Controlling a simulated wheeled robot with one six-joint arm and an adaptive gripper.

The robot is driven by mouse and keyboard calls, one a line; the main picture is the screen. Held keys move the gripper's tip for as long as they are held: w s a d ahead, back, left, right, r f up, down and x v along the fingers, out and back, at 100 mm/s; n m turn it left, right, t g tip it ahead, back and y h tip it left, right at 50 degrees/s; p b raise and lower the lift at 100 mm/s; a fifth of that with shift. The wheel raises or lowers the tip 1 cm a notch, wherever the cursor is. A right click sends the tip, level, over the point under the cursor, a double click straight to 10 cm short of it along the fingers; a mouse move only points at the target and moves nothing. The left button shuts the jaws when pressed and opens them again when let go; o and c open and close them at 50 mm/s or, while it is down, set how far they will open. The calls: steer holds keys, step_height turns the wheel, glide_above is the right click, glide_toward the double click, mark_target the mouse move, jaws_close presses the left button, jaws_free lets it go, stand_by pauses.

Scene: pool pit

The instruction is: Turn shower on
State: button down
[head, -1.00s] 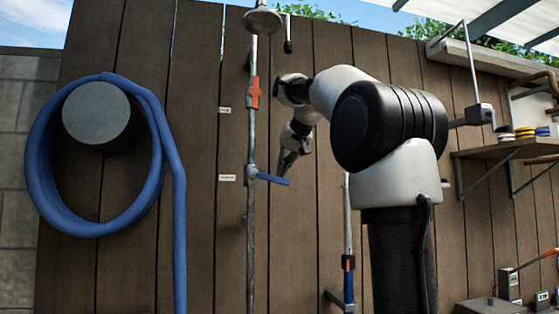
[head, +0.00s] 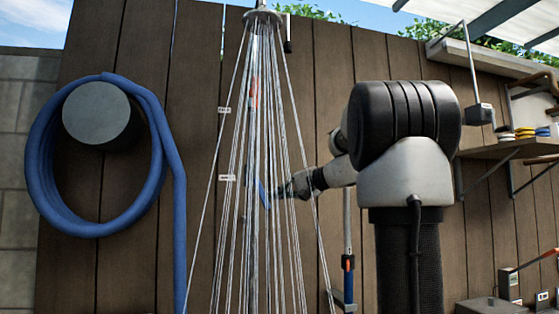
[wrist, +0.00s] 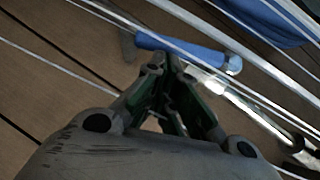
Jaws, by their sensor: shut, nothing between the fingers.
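Water streams fall in a cone from the shower head (head: 263,17) at the top of a vertical pipe on the wooden wall. A blue lever (head: 264,195) on the pipe points downward, partly veiled by the streams. A red-orange handle (head: 254,92) sits higher on the pipe, also behind the water. My gripper (head: 283,191) is shut and empty, right beside the blue lever at its right. In the wrist view the blue lever (wrist: 180,46) lies just beyond my shut fingertips (wrist: 165,60); I cannot tell whether they touch.
A blue hose (head: 178,220) hangs coiled on a round grey holder (head: 97,113) at the left. Shelves (head: 505,150) stick out from the wall at the right. Two small labels, one (head: 227,178) by the lever, are on the planks. A second pipe with a blue part (head: 348,285) stands below my arm.

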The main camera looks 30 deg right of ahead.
steer(key=shift+w+a+f+m+t+y, duration=0.2)
steer(key=shift+a+f+m+t, duration=0.05)
steer(key=shift+a+f, duration=0.45)
steer(key=shift+w+a+f+m+t+y, duration=0.15)
steer(key=shift+a+f+m+t+y, duration=0.1)
steer(key=shift+a+f, duration=0.35)
steer(key=shift+a, duration=0.1)
